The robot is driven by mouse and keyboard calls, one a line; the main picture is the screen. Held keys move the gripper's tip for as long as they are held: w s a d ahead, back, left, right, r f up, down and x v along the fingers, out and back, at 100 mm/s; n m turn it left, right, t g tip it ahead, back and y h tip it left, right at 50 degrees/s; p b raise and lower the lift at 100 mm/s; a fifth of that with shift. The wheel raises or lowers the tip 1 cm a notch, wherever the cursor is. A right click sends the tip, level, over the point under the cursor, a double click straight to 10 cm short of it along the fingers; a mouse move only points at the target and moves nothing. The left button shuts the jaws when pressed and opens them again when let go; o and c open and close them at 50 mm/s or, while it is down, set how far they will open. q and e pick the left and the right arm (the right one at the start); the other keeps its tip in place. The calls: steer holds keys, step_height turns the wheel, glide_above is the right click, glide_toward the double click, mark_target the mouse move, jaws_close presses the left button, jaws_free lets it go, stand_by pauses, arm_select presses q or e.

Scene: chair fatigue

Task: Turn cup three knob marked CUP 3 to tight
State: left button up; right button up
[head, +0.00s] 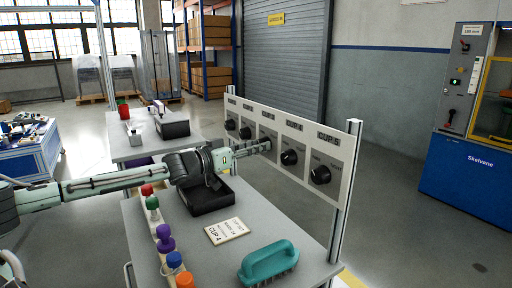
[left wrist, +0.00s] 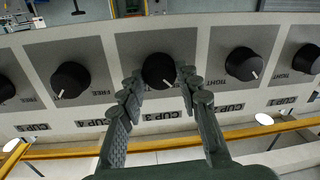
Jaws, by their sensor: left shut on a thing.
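The upright panel (head: 290,130) carries a row of black knobs with labels such as CUP 4 and CUP 5. My left gripper (head: 262,147) reaches the panel from the left at the third knob and hides most of it in the head view. In the left wrist view, the CUP 3 knob (left wrist: 158,70) is between the two fingers of the left gripper (left wrist: 161,88), which are shut on its sides. The knob's white mark points down and right in that view. The fingers partly cover its dial plate. My right gripper is not in view.
The CUP 4 knob (head: 289,157) and CUP 5 knob (head: 320,175) are to the right. Below my arm, the grey table (head: 215,260) holds a black tray (head: 208,200), a card (head: 227,231), a teal brush (head: 268,262) and several coloured-top bottles on the left.

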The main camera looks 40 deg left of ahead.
arm_select(q)
steer(key=shift+f+m+h+b, duration=0.1)
steer(key=shift+m+h+b, duration=0.4)
steer(key=shift+m, duration=2.65)
steer(key=shift+r+m+h+b, duration=0.15)
steer(key=shift+m+b, duration=0.5)
steer(key=shift+m, duration=2.45)
steer(key=shift+f+m+h+b, duration=0.15)
steer(key=shift+m+h+b, duration=0.35)
steer(key=shift+m, duration=2.65)
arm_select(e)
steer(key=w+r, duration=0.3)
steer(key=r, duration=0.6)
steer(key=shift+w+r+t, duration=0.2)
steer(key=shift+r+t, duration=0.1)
